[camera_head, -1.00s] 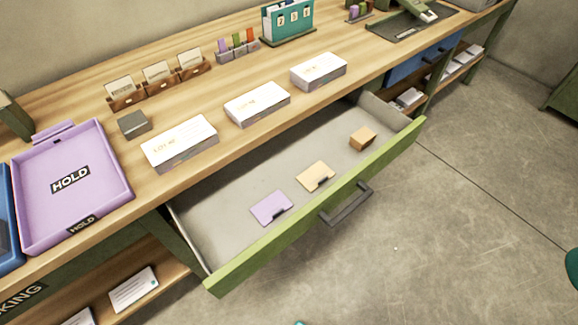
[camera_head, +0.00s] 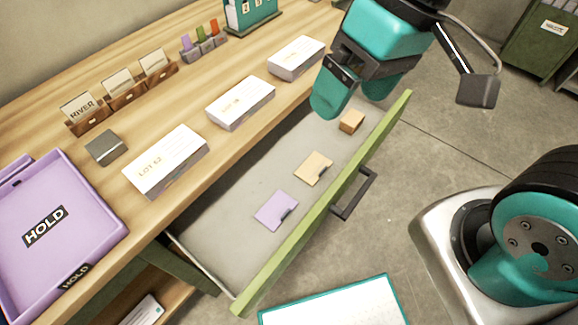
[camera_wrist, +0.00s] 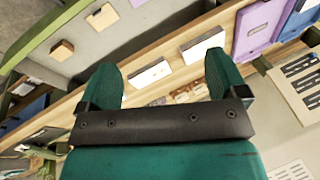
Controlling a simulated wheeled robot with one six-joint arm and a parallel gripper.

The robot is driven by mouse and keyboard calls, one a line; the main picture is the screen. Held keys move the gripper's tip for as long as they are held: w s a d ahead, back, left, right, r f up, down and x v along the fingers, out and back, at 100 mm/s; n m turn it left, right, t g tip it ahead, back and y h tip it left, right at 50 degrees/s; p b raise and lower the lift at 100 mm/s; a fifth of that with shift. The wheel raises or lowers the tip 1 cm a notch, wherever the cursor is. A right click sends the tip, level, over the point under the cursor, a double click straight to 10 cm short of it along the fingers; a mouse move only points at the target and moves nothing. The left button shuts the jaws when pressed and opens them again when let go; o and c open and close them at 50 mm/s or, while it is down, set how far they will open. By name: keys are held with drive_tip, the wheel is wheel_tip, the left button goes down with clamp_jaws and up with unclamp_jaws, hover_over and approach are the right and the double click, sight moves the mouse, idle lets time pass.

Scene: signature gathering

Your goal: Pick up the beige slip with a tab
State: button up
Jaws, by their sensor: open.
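The beige slip with a tab (camera_head: 313,168) lies flat in the open drawer (camera_head: 243,187), with its dark tab at the lower right edge. It also shows in the wrist view (camera_wrist: 108,17) near the top. A purple slip (camera_head: 275,210) lies to its left, and a small tan block (camera_head: 351,121) lies to its right. My gripper (camera_head: 352,95) is open and empty, above the drawer's far right end, up and to the right of the beige slip. In the wrist view both teal fingers (camera_wrist: 162,82) stand wide apart with nothing between them.
The green drawer front (camera_head: 330,200) with a dark handle (camera_head: 356,195) stands out from the desk. Several paper stacks, one marked LOT 62 (camera_head: 165,162), line the desktop behind the drawer. A purple HOLD tray (camera_head: 50,250) sits at the left.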

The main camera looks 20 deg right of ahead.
drive_tip(key=shift+o, duration=0.4)
drive_tip(key=w+d+f+m+h+b, duration=0.1)
drive_tip(key=w+f+m+b, duration=0.3)
drive_tip(key=w+f+m, duration=0.2)
wheel_tip(320, 180, down, 3)
drive_tip(key=shift+w+f, duration=0.2)
drive_tip(key=shift+w, duration=0.75)
drive_tip(key=m+h+b, duration=0.3)
drive_tip(key=m+b, duration=0.3)
drive_tip(key=m, duration=0.4)
hover_over(316, 164)
wheel_tip(316, 164, down, 24)
drive_tip(key=shift+a+f, duration=0.15)
drive_tip(key=shift+f, duration=0.05)
wheel_tip(316, 164, down, 6)
drive_tip(key=shift+r, duration=0.15)
drive_tip(key=c, duration=1)
